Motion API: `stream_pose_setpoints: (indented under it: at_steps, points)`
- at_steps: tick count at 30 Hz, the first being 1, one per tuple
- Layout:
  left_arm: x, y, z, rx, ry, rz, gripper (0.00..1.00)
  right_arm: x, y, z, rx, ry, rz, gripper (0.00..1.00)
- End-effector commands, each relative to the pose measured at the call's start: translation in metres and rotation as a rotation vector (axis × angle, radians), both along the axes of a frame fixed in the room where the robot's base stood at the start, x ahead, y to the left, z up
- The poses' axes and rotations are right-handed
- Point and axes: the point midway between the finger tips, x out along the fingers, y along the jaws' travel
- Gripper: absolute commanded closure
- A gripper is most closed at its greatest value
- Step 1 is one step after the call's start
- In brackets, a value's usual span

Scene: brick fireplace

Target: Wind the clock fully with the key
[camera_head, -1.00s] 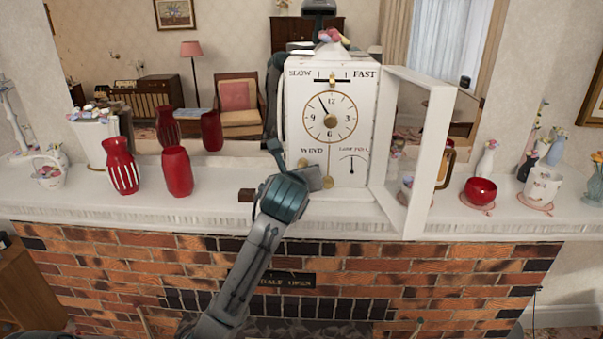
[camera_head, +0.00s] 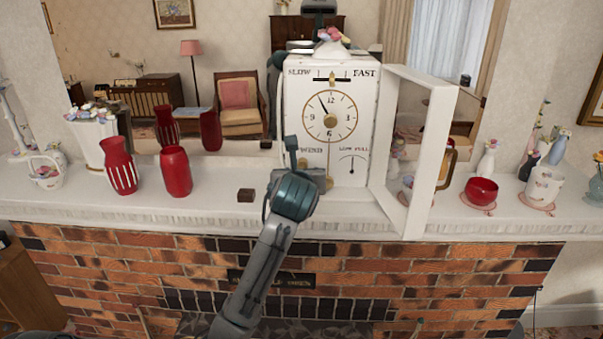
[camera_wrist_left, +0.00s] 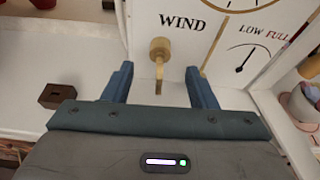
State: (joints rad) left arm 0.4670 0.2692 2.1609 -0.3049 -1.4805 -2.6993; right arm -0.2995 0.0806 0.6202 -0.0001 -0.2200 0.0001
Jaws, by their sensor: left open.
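The white clock (camera_head: 305,110) stands on the mantel with its white framed door (camera_head: 428,150) swung open to the right. Its face has a round dial (camera_head: 330,118), a WIND label and a LOW/FULL gauge (camera_head: 352,166) with a dark needle. In the left wrist view a brass key (camera_wrist_left: 159,62) with a round head sits below WIND (camera_wrist_left: 182,23). My left gripper (camera_head: 306,165) is open in front of the clock's lower left; its fingers (camera_wrist_left: 159,84) lie on either side of the key in that picture, with no visible contact.
A small brown block (camera_head: 246,195) lies on the mantel (camera_head: 215,200) left of the clock. Red vases (camera_head: 176,172) stand farther left. A red bowl (camera_head: 481,191) and a white cup (camera_head: 542,186) stand right of the open door. The mantel just left of the clock is mostly clear.

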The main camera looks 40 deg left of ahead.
Motion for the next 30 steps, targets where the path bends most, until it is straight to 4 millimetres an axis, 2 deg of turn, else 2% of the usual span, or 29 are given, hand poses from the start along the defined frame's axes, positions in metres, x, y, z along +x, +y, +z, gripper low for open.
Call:
stream_pose_setpoints:
  at_steps: [16, 30]
  points:
    - [-0.002, -0.002, 0.0, -0.001, 0.001, -0.001, 0.48, 0.0, 0.0, 0.0, 0.0, 0.0, 0.0, 0.48]
    - [-0.026, -0.017, -0.001, 0.0, 0.0, -0.001, 0.48, -0.001, 0.001, 0.0, 0.001, 0.001, 0.0, 0.48]
